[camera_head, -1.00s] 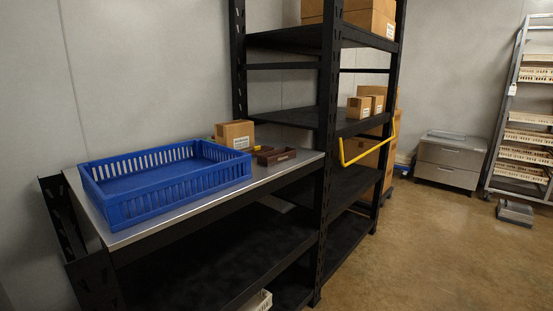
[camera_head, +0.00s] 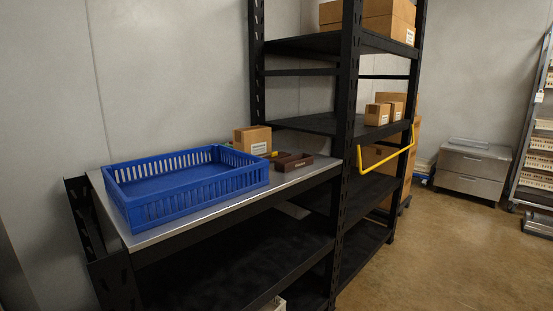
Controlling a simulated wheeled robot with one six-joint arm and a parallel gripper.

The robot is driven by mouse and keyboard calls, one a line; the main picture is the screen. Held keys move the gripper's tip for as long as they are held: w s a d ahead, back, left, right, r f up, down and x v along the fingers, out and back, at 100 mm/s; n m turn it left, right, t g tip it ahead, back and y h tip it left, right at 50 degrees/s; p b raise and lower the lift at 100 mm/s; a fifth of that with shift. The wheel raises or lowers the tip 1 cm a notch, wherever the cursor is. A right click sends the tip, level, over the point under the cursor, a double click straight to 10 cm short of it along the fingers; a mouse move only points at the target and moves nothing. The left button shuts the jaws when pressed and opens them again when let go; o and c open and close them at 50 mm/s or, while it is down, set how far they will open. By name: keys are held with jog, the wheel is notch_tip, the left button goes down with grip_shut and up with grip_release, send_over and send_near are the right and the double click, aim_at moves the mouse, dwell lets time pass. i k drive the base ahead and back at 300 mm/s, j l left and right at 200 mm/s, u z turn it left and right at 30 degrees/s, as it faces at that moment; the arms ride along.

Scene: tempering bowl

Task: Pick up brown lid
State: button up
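Small dark brown pieces (camera_head: 294,162) lie on the metal-topped bench, right of the blue crate and in front of a cardboard box. They look like a low brown box or lid with a pale label on its front; at this size I cannot tell which part is the lid. A small yellow item (camera_head: 272,154) lies just left of them. My gripper is not in view, and nothing held shows.
The blue crate (camera_head: 190,184) stands on the bench (camera_head: 152,237), with a cardboard box (camera_head: 252,140) behind it. A black shelf rack (camera_head: 348,120) with a yellow bar (camera_head: 388,165) rises at the bench's right end. Floor (camera_head: 455,255) is clear at right.

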aim_at(274, 156)
jog(key=i+l, duration=0.15)
jog(key=i, duration=0.4)
jog(key=i+l, duration=0.15)
jog(key=i, duration=0.45)
jog(key=i+l, duration=0.1)
jog(key=i, duration=0.45)
jog(key=i+l, duration=0.15)
jog(key=i, duration=0.4)
